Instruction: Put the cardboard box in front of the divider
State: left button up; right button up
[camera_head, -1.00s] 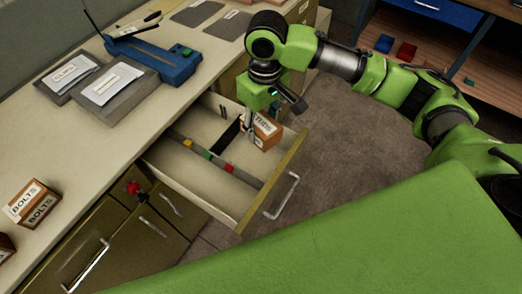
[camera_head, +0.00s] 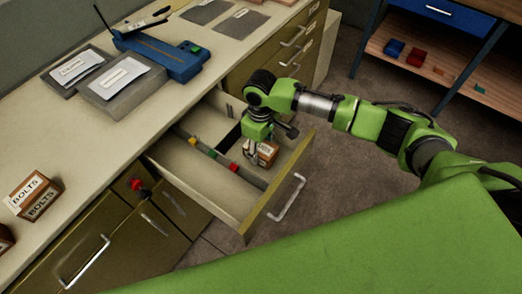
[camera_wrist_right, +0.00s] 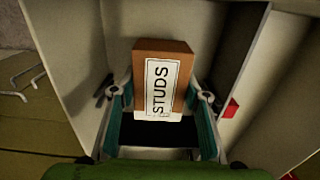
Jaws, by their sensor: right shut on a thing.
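The cardboard box (camera_head: 267,152) is brown with a white label reading STUDS. My right gripper (camera_head: 256,148) reaches down over the open drawer (camera_head: 215,206) and is shut on the box, which also fills the middle of the right wrist view (camera_wrist_right: 176,60) between the two fingers. The box is low inside the drawer, in the compartment right of the divider (camera_head: 208,152), near the front panel. I cannot tell whether it touches the drawer floor. The divider is a long grey strip with yellow, green and red clips. My left gripper is not in view.
The drawer's front panel (camera_head: 292,172) and handle (camera_head: 287,200) stand close to the right of the box. A box labelled BOLTS (camera_head: 36,196), grey trays (camera_head: 122,88) and a blue tool (camera_head: 165,58) are on the counter. The compartment left of the divider looks empty.

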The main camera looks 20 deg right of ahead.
aim_at(261, 147)
jog(key=shift+f, duration=0.7)
jog(key=o, duration=1.5)
jog(key=shift+f, duration=0.15)
notch_tip(261, 147, up, 12)
jog(key=shift+r+b, duration=0.15)
jog(key=shift+b, duration=0.3)
